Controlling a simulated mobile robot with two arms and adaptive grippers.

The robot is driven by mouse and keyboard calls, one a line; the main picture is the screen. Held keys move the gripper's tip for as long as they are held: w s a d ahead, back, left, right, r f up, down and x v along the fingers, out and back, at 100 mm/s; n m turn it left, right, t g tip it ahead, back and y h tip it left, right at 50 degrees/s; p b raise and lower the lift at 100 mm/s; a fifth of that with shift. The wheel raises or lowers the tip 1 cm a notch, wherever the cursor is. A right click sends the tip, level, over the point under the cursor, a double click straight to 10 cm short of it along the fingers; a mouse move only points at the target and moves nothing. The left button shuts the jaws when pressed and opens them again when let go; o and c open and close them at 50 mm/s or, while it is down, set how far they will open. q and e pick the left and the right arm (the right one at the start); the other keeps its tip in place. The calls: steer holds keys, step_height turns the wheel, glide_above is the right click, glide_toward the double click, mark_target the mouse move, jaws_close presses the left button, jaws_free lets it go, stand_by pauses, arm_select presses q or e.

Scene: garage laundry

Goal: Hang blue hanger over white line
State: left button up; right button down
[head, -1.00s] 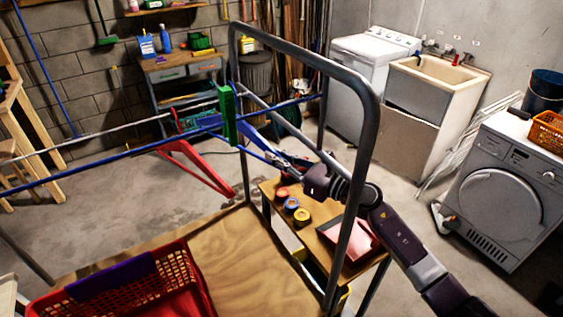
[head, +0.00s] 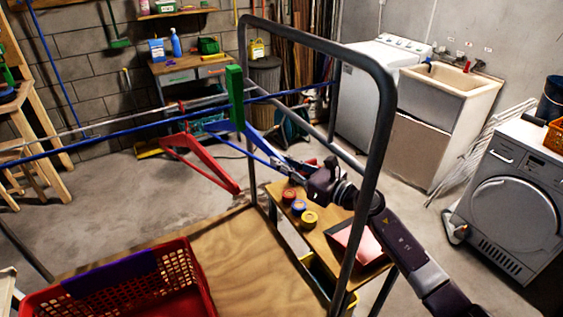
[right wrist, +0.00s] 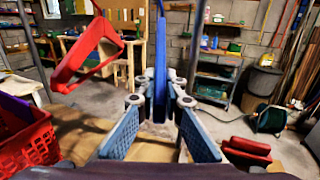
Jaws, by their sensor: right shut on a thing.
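The blue hanger (head: 262,147) is in the grasp of my right gripper (head: 300,166), to the right of the lines. In the right wrist view it stands edge-on (right wrist: 160,60) between the two finger pads. The thin white line (head: 85,130) runs from the left edge toward the rack, beside a blue line (head: 60,149). A green clip-like piece (head: 236,98) stands upright at the lines. It hides the blue hanger's upper end, so I cannot tell whether the hook touches a line. My left gripper is out of view.
A red hanger (head: 203,165) hangs at the lines, left of the blue one. The grey rack frame (head: 377,130) rises close to my right arm. Below are a red basket (head: 185,270) and a wooden bench with several small round tins (head: 309,217).

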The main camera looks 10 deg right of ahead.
steer(key=c, duration=2)
jaws_free()
steer(key=shift+o, duration=0.2)
